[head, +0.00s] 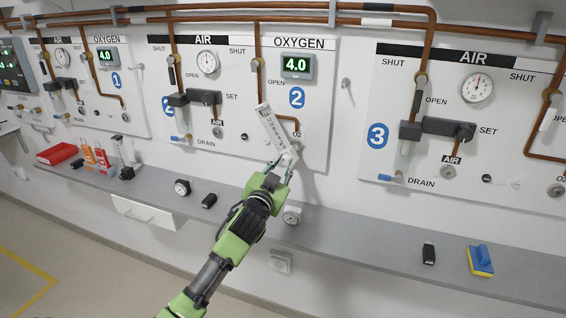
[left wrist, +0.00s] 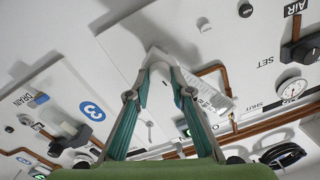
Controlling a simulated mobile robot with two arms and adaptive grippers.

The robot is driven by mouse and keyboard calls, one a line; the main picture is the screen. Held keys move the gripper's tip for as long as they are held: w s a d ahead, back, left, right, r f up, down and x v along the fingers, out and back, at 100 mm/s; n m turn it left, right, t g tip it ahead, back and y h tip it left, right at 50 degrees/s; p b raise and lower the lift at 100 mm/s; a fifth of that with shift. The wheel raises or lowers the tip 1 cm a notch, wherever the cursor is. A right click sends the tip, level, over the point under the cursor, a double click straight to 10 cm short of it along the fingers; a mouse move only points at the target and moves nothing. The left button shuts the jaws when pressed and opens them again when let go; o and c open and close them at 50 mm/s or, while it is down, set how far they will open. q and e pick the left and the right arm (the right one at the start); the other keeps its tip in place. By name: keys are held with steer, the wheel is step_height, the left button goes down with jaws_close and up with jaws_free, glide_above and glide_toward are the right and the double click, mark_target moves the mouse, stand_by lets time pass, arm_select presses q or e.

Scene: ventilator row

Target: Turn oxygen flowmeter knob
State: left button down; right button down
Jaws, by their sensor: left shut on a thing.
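The oxygen flowmeter (head: 272,128) is a pale tube with a printed scale, in front of the oxygen side of panel 2, and it looks tilted in the head view. Its scale also shows in the left wrist view (left wrist: 212,97). My left gripper (head: 287,157) is at the flowmeter's lower end, shut on a white knob (left wrist: 159,66) between its fingertips. The fingers hide part of the knob. The green display (head: 296,66) above reads 4.0. My right gripper is not in view.
A grey shelf (head: 350,228) runs below the panels. A round gauge (head: 292,215) lies near my left arm. A black item (head: 429,254) and a blue-yellow sponge (head: 480,261) lie to the right. Copper pipes (head: 330,20) run along the wall.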

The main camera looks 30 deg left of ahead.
arm_select(q)
steer(key=m+p, duration=0.1)
steer(key=m, duration=0.4)
steer(key=shift+m+p, duration=0.4)
steer(key=m, duration=0.2)
steer(key=m+p, duration=0.1)
steer(key=m, duration=0.2)
steer(key=shift+f+t+h, duration=0.1)
steer(key=shift+t+h, duration=0.2)
steer(key=shift+m, duration=0.3)
steer(key=c, duration=1.8)
jaws_free()
steer(key=shift+s, duration=0.1)
steer(key=shift+s+d+f, duration=0.1)
steer(key=shift+s+d, duration=0.05)
steer(key=shift+s, duration=0.15)
steer(key=v, duration=1.1)
steer(key=shift+d, duration=0.1)
